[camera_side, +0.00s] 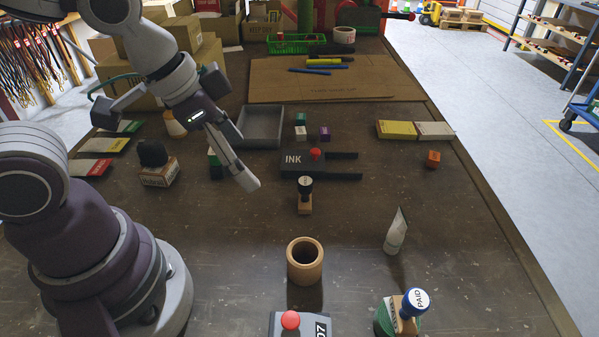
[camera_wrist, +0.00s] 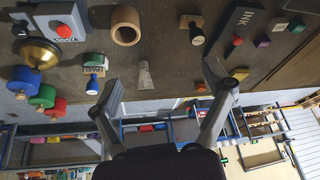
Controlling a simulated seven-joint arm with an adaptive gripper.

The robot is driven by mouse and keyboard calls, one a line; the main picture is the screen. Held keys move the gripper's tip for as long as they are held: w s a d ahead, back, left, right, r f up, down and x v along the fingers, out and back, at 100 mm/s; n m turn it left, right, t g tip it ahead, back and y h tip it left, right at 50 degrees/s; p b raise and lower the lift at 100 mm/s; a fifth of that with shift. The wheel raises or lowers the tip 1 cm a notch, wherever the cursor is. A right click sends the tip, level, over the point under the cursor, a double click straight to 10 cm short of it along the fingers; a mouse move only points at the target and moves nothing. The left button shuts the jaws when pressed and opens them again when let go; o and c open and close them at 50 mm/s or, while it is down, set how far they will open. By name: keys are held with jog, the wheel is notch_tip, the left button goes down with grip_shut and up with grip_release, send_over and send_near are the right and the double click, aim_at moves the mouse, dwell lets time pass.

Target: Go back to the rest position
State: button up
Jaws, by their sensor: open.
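My gripper (camera_side: 178,150) is raised above the left part of the brown table (camera_side: 440,262) in the side view, with its two fingers spread wide. In the wrist view my gripper (camera_wrist: 160,84) is also open, with nothing between the fingertips. It touches no object that I can see. The wrist camera looks out across the table edge toward the shelving and floor beyond.
Below and near my gripper are a black-handled stamp (camera_side: 157,164), a grey tray (camera_side: 261,127) and the INK pad (camera_side: 300,165). A wooden cup (camera_side: 304,262), a tube (camera_side: 396,232) and the PAID stamp (camera_side: 409,308) stand nearer the front. Boxes (camera_side: 180,62) are stacked behind my arm.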

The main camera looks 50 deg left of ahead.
jog(key=s+a+r+n+t+y, duration=0.1)
jog(key=s+a+r+n, duration=0.1)
jog(key=a+r+n, duration=0.1)
jog(key=shift+a+r+n+y, duration=0.3)
jog(key=shift+a+r+n, duration=0.1)
jog(key=shift+a+n, duration=0.55)
